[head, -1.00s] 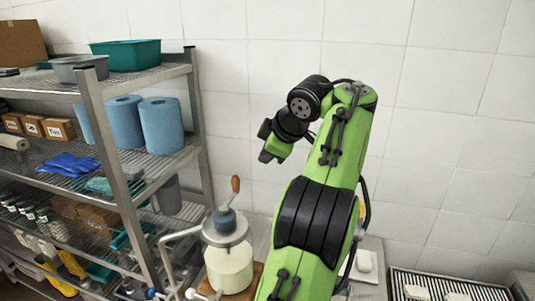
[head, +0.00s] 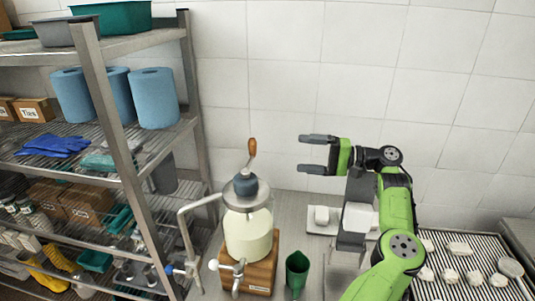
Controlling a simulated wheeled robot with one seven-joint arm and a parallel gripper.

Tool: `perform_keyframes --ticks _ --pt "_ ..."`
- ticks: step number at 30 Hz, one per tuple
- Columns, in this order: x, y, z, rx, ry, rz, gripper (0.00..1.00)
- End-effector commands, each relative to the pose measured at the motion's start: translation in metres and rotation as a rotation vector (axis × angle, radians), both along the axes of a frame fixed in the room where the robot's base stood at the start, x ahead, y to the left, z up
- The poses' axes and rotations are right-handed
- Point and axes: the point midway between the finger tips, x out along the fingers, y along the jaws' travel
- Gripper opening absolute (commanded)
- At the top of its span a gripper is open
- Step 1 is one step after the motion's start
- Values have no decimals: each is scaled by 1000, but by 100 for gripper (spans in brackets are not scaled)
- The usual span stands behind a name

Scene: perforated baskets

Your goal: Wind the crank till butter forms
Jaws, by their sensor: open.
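The butter churn is a glass jar (head: 248,236) of pale cream-coloured contents under a metal lid, standing on a wooden base (head: 262,272). A crank (head: 252,158) with a brown wooden handle stands up from the dark hub (head: 245,187) on its lid. My gripper (head: 302,153) is open and empty, its two dark fingers pointing left. It is to the right of the crank handle, at about the same height in the picture and apart from it. Whether butter has formed in the jar cannot be told.
A metal shelf rack (head: 115,135) with blue paper rolls (head: 154,98) stands close on the left. A bent metal pipe (head: 187,238) rises left of the churn. A green cup (head: 297,272) stands right of it. White lumps (head: 449,275) lie on a ribbed tray at right.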

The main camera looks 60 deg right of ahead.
Motion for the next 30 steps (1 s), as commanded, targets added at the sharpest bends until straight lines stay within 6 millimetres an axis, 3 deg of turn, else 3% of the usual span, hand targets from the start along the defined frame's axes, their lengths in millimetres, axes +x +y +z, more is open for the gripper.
perform_keyframes --ticks 5,21,30 --pt "13 7 2 25 -7 10 87" --pt "130 57 4 20 -9 8 87" --pt "144 62 3 21 -8 4 87"
